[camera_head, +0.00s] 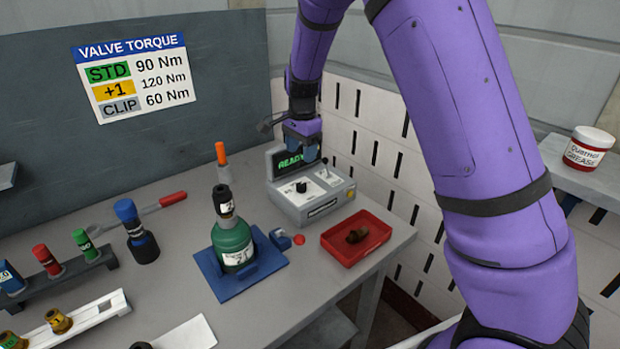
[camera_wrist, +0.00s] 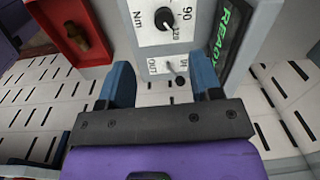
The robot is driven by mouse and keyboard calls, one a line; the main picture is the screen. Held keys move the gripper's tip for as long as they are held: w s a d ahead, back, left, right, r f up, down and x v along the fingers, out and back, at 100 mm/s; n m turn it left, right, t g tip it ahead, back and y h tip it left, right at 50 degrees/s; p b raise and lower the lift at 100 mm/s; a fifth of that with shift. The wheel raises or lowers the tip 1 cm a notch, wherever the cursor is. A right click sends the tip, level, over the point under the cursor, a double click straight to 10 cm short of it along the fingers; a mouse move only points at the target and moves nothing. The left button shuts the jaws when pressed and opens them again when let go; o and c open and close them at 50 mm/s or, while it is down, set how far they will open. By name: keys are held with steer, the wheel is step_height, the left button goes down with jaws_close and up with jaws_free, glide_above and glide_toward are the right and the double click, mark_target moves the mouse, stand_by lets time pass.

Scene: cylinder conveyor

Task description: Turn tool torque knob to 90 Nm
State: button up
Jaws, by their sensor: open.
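The tool controller (camera_head: 312,196) is a grey box on the bench, with a dark display (camera_head: 291,160) reading READY in green. Its torque knob (camera_head: 301,187) is small and black on the pale top panel. In the wrist view the knob (camera_wrist: 166,22) sits beside the marks 90 and 120 and the letters Nm. I cannot tell exactly where its pointer stands. My gripper (camera_head: 303,148) is behind the display, above the controller's far side. In the wrist view its blue fingers (camera_wrist: 163,86) are apart and empty, short of the knob.
A toggle switch (camera_wrist: 171,67) marked IN and OUT lies between my fingers and the knob in the wrist view. A red tray (camera_head: 340,246) with a brown part is beside the controller. A green bottle-shaped tool (camera_head: 232,243) stands on a blue base. A sign (camera_head: 133,78) lists STD 90 Nm.

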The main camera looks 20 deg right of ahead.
mark_target(301, 184)
steer(key=f, duration=0.7)
steer(key=w+f, duration=0.1)
steer(key=f, duration=0.3)
steer(key=shift+f, duration=0.3)
steer(key=c, duration=0.9)
